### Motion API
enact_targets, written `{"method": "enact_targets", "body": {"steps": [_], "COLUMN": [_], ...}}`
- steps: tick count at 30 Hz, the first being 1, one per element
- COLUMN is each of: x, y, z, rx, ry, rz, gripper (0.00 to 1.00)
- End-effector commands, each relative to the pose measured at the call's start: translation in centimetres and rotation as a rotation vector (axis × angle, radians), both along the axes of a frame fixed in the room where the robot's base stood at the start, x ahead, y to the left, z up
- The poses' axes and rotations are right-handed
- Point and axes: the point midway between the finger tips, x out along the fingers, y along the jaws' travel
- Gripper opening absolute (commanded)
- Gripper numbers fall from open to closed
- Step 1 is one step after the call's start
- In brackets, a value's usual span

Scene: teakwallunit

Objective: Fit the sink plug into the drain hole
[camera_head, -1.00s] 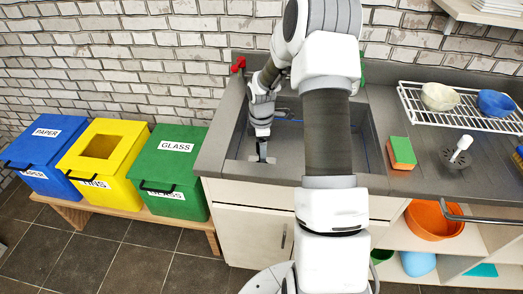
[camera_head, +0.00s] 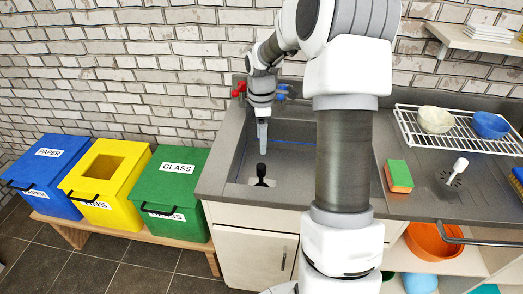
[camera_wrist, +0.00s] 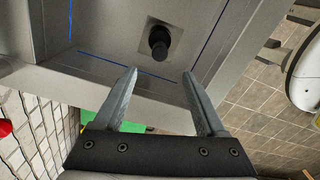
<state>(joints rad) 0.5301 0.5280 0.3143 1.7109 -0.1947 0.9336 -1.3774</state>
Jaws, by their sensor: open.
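The black sink plug (camera_head: 261,171) stands upright on the light square drain plate (camera_head: 270,182) near the front left of the grey sink basin. In the wrist view, the plug (camera_wrist: 160,42) sits around the middle of the square drain plate (camera_wrist: 177,32). The plug covers the hole, so I cannot tell how deep it sits. My gripper (camera_head: 262,148) is above the plug, pointing down and apart from it. In the wrist view, my gripper (camera_wrist: 159,74) has its fingers spread with nothing between them.
The sink's front rim (camera_head: 250,194) and left rim bound the basin. A red tap handle (camera_head: 239,88) and a blue one (camera_head: 282,91) stand at the back. A green and orange sponge (camera_head: 399,176) lies on the counter right of the sink. My arm hides the basin's right part.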

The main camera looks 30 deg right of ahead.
Motion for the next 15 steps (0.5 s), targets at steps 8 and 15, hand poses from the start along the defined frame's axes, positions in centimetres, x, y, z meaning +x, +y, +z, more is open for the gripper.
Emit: {"method": "enact_targets", "body": {"steps": [8,15], "x": [0.0,0.0], "y": [0.0,0.0], "z": [2.1,2.1], "rx": [0.0,0.0], "ry": [0.0,0.0], "rz": [0.0,0.0], "gripper": [0.73,0.73]}}
